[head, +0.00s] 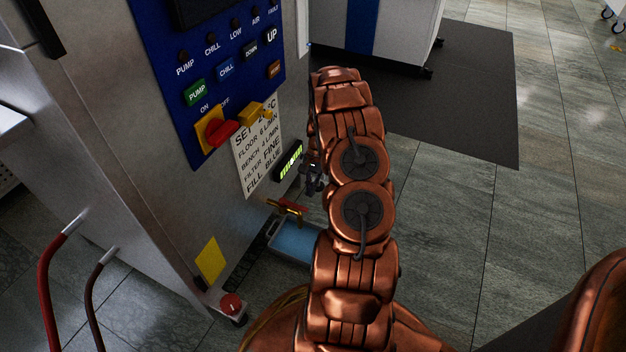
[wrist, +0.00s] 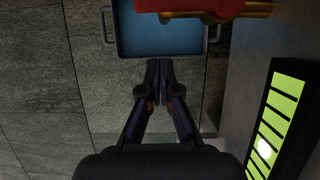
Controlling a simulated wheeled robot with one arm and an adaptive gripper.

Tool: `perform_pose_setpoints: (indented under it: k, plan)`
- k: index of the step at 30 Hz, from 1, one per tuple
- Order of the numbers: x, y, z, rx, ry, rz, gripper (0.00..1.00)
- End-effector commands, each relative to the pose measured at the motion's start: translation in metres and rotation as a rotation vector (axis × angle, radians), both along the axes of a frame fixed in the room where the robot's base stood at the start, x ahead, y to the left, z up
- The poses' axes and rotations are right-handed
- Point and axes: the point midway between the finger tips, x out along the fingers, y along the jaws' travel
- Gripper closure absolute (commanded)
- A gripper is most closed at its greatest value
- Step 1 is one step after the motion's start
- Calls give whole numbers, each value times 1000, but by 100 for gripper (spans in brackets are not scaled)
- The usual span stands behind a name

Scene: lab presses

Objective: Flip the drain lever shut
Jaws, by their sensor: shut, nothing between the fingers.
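The drain lever (head: 295,206) is a red handle on a brass valve (head: 284,211), low on the machine's side. The lever also shows at the top edge of the wrist view (wrist: 200,6), partly cut off, with brass beneath the red. My gripper (head: 313,188) points down beside the machine, above the lever's level in the head view. In the wrist view my gripper (wrist: 159,64) has its fingertips together, with nothing between them. The fingertips appear apart from the lever. My arm stands close beside the lever in the head view.
A grey tray (head: 270,242) with blue inside sits on the floor below the valve. A lit green level gauge (wrist: 282,105) is on the machine's wall close by. The control panel (head: 225,75) and a red-and-yellow switch (head: 221,132) are higher. Open floor (head: 450,230) lies to the right.

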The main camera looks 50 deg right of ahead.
Motion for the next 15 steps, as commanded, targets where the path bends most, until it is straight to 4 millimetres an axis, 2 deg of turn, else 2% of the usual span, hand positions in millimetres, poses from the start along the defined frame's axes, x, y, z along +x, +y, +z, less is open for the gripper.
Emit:
perform_pose_setpoints:
  k: [6, 15]
  plan:
    - [-7, 21, -3, 3, 3, 0, 100]
    - [-11, 37, -2, 0, 0, 1, 100]
